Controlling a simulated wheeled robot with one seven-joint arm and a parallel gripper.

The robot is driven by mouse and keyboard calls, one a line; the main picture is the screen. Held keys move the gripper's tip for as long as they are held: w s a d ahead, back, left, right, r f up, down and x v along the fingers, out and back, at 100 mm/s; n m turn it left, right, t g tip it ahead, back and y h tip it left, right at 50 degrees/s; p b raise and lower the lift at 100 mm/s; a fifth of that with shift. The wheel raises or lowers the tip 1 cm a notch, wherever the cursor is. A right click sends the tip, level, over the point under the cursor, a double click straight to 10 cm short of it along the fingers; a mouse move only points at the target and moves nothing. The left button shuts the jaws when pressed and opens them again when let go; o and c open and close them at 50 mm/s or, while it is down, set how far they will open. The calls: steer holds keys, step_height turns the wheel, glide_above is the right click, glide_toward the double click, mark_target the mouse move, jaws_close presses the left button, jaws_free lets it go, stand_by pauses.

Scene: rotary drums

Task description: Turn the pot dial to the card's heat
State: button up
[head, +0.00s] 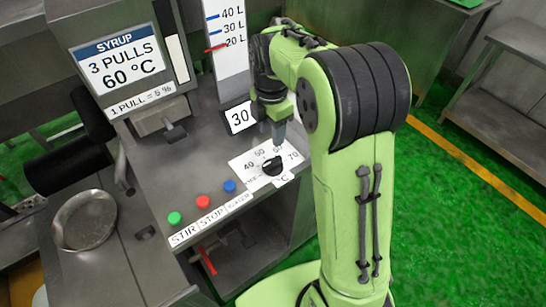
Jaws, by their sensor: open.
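The card (118,64) on the back panel at upper left reads SYRUP, 3 PULLS, 60 °C.
Green (174,218), red (203,202) and blue (229,186) buttons sit left of the dial. A card reading 30 (240,117) stands behind, partly covered by my gripper. A litre gauge (227,35) rises behind it. A round metal pan (86,220) is at left.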

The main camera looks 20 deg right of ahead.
mark_target(273, 161)
steer(key=f, duration=0.4)
steer(key=f+b, duration=0.1)
steer(key=f, duration=0.2)
steer(key=f+b, duration=0.1)
steer(key=f, duration=0.3)
steer(key=shift+d+f, duration=0.25)
steer(key=shift+f, duration=0.05)
steer(key=shift+c, duration=0.4)
jaws_close()
